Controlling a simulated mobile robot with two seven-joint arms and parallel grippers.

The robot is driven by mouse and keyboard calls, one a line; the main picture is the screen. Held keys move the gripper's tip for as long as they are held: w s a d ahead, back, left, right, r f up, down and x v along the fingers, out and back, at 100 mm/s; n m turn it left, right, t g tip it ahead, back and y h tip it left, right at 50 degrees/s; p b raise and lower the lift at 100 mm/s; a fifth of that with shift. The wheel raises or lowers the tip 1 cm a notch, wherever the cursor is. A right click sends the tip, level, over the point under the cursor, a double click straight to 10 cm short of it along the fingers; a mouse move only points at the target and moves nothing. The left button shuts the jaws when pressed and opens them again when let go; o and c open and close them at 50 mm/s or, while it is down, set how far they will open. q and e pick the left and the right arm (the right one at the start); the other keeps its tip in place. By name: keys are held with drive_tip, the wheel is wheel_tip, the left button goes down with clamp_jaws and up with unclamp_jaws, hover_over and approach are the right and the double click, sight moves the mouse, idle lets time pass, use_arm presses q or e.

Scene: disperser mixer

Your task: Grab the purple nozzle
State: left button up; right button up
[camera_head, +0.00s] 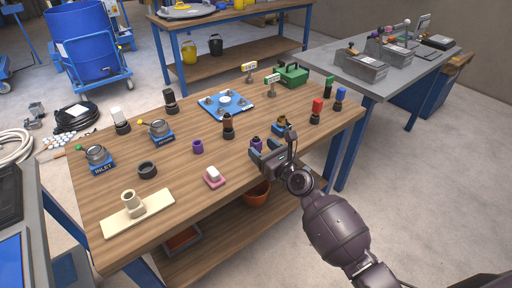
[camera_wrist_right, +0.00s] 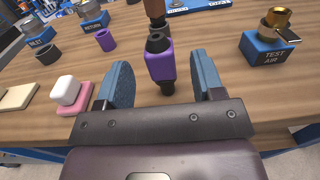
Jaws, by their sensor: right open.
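The purple nozzle (camera_wrist_right: 159,66) has a purple body with black ends and stands upright on the wooden table. In the head view the nozzle (camera_head: 256,143) is partly hidden by my right gripper (camera_head: 265,151). In the right wrist view, the two blue fingers of my right gripper (camera_wrist_right: 159,76) are spread wide, one on each side of the nozzle's near side. A visible gap separates the nozzle from each finger, and nothing is held. My left gripper is not in view.
A short purple ring (camera_head: 197,146) stands left of the nozzle. A brown-topped nozzle (camera_head: 228,126) stands close behind it. The TEST AIR block (camera_wrist_right: 268,50) is to the right, and a pink holder with a white block (camera_head: 214,177) is to the left. Bare wood (camera_head: 185,195) lies at front.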

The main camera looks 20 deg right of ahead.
sight(259, 146)
drive_tip(key=shift+x, duration=1.8)
drive_tip(key=shift+f, duration=0.1)
drive_tip(key=c, duration=1)
